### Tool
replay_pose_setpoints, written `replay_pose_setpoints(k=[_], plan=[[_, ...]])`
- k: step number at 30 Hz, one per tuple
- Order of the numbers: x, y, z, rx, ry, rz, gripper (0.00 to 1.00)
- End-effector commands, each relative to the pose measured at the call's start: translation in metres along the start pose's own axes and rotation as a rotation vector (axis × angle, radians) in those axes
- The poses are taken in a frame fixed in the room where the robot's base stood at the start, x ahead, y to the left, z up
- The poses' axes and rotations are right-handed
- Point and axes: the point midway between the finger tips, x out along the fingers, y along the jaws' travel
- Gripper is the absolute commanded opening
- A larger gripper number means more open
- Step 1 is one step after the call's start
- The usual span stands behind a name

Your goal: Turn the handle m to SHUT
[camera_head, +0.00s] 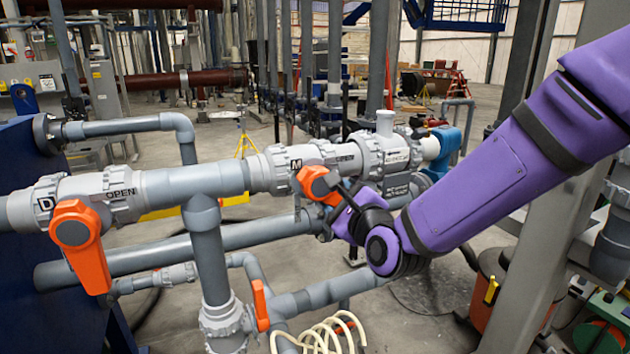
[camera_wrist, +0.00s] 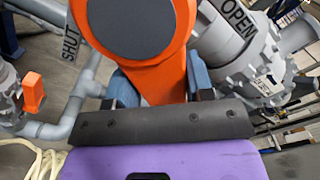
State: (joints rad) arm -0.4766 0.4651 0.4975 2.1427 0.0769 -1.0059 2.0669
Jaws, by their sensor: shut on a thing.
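The orange handle m (camera_head: 315,184) sits on the grey valve (camera_head: 290,165) marked M, in the middle of the head view. Its hub, with a dark round cap, fills the top of the wrist view (camera_wrist: 150,45). My gripper (camera_head: 338,207) is shut on the handle's lever, with a blue-grey finger on each side of it (camera_wrist: 160,88). In the wrist view an OPEN label (camera_wrist: 238,20) is at upper right and a SHUT label (camera_wrist: 70,40) at upper left. The lever's far end is hidden by my gripper.
Another orange handle (camera_head: 82,245) hangs from the valve marked D at left. A smaller orange handle (camera_head: 260,305) is on the lower vertical pipe, and also shows in the wrist view (camera_wrist: 33,92). A pale coiled hose (camera_head: 325,335) lies below. Grey pipes run close around my gripper.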

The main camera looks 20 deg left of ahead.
Motion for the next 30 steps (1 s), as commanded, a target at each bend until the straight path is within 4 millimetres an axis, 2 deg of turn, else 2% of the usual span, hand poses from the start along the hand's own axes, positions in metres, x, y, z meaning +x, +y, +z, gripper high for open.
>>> replay_pose_setpoints(k=[1,4,11,15,22,30], plan=[[-0.002,0.010,-0.003,0.059,0.006,0.015,0.18],[-0.002,0.016,-0.001,0.168,0.006,0.016,0.17],[-0.002,0.024,0.002,0.307,0.005,0.016,0.17],[-0.002,0.033,0.006,0.470,0.006,0.016,0.17],[-0.002,0.040,0.011,0.610,0.004,0.016,0.17],[-0.002,0.051,0.022,0.878,0.004,0.015,0.17]])
